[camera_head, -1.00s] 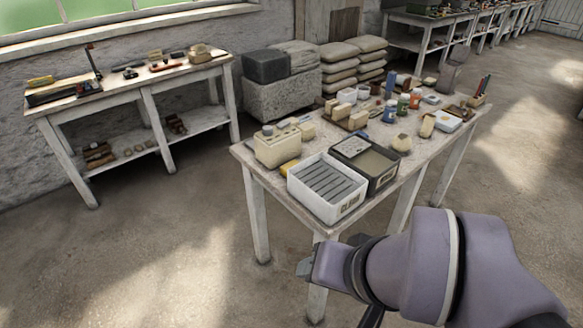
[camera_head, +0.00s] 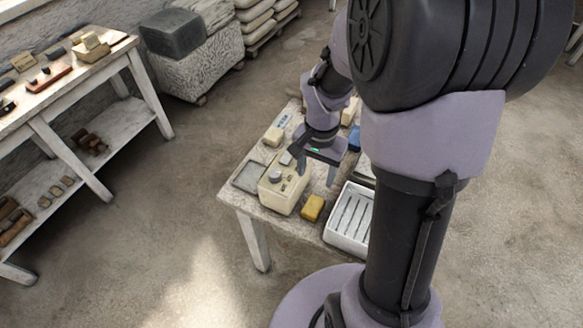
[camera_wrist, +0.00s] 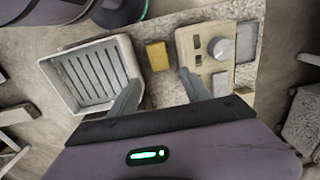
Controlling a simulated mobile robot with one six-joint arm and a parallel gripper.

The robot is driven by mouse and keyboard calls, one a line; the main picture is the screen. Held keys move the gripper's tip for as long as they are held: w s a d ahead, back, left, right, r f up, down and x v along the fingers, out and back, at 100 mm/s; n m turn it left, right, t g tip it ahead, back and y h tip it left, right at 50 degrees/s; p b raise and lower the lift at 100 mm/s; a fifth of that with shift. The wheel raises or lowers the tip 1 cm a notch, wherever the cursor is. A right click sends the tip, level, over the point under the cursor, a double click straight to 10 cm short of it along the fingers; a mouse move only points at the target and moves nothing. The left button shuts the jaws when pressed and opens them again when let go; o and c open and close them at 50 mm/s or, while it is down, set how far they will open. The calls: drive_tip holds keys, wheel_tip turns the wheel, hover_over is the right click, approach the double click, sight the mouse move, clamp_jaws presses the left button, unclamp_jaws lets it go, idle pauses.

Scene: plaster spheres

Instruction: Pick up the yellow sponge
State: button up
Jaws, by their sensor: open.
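The yellow sponge (camera_head: 313,208) is a small block on the table, between a cream box-shaped device with a knob (camera_head: 283,190) and a white slatted tray (camera_head: 350,216). It also shows in the wrist view (camera_wrist: 157,56), beyond my fingertips and between the same two things. My gripper (camera_head: 317,178) is open and empty above the table, pointing down, behind the sponge in the head view. In the wrist view its two fingers (camera_wrist: 158,90) are spread wide, the sponge lying between their lines and apart from them.
A flat grey plate (camera_head: 249,177) lies left of the device. A cream block (camera_head: 273,136) lies farther back. My arm hides much of the table's right side. Another workbench (camera_head: 75,90) stands at left; the floor between is clear.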

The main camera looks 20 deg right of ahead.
sight(313, 205)
drive_tip(key=f+b, duration=0.5)
drive_tip(key=f, duration=1)
drive_tip(key=shift+s+b, duration=0.2)
drive_tip(key=shift+b, duration=0.1)
drive_tip(key=shift+r, duration=0.1)
drive_tip(key=c, duration=1.1)
drive_tip(key=shift+r, duration=0.1)
wheel_tip(313, 205, up, 18)
drive_tip(key=p, duration=0.7)
drive_tip(key=shift+p, duration=0.35)
